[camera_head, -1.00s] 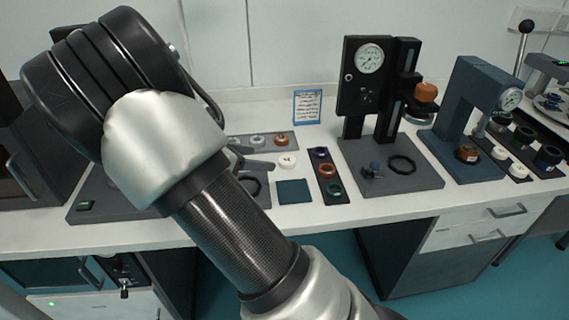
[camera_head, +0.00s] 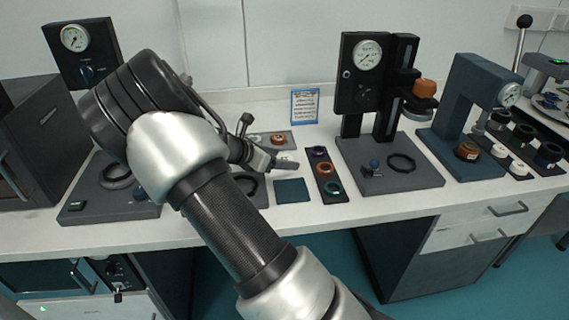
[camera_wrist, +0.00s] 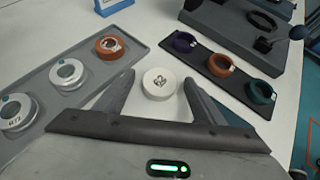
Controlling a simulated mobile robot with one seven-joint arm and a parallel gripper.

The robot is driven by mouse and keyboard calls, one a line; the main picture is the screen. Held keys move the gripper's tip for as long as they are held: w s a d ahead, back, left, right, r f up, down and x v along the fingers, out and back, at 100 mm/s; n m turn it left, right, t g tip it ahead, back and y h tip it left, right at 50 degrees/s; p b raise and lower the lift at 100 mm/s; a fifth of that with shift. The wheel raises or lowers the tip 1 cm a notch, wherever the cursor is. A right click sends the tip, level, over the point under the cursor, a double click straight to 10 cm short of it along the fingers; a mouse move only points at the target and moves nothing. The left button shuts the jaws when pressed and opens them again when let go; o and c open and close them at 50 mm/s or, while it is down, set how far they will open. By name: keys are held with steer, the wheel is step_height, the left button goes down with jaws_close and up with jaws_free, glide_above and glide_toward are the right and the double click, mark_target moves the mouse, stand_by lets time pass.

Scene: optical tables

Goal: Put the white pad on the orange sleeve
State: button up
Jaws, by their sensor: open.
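The white pad (camera_wrist: 159,83) is a round disc with dark marks on top, lying on the white bench. In the wrist view my gripper (camera_wrist: 158,79) is open with one fingertip on either side of the pad. The head view shows my gripper (camera_head: 289,168) low over the bench, hiding the pad. An orange sleeve (camera_head: 324,168) sits between a purple and a teal ring on a dark strip (camera_head: 316,152); it also shows in the wrist view (camera_wrist: 221,65). Another orange ring (camera_wrist: 110,46) stands on a grey tray with pale-topped discs.
The grey tray (camera_wrist: 88,89) is left of the pad in the wrist view. A dark teal mat (camera_head: 292,191) lies in front of my gripper. A black gauge stand (camera_head: 366,100) and a blue press (camera_head: 466,85) stand to the right.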

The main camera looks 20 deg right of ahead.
steer(key=shift+r, duration=0.1)
steer(key=c, duration=1.2)
